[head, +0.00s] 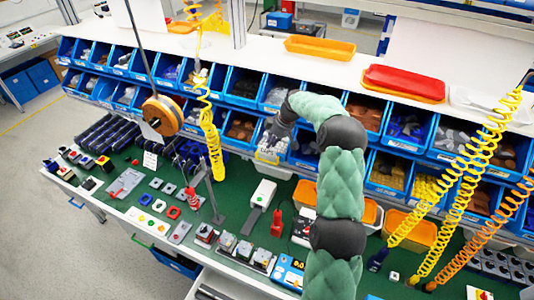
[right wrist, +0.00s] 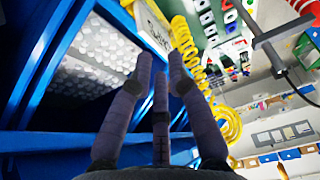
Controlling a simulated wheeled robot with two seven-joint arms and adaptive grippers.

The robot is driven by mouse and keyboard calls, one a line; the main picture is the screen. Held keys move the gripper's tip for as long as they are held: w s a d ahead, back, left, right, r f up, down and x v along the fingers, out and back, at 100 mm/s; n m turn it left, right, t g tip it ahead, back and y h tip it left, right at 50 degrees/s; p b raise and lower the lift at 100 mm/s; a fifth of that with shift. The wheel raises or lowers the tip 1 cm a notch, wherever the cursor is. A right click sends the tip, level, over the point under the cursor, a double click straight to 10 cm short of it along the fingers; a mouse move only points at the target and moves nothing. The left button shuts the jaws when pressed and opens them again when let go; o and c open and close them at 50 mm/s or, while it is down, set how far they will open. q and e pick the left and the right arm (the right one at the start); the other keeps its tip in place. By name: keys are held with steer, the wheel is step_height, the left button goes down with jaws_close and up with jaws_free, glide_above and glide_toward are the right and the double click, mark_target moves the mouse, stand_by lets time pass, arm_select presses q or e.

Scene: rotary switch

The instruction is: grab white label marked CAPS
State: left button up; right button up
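In the right wrist view, a white label (right wrist: 154,26) with dark lettering is on the front of a blue bin. The lettering is slanted and partly cut off, so I cannot read all of it. My right gripper (right wrist: 160,64) has its fingers spread, with the fingertips close below the label and nothing seen between them. I cannot tell whether they touch it. In the head view, my right gripper (head: 271,148) is at the front of the lower bin row, by a pale label (head: 267,157). My left gripper is out of view.
An open blue bin of small whitish pieces (right wrist: 95,65) is beside my fingers. A yellow coiled hose (head: 212,130) hangs left of my right gripper. The green bench (head: 235,205) below holds switches and boxes. Orange bins (head: 412,228) stand right of my arm.

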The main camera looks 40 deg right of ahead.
mark_target(267, 154)
steer(key=p+x, duration=0.1)
steer(key=x, duration=0.3)
steer(key=shift+d, duration=0.15)
steer(key=shift+s, duration=0.1)
jaws_close()
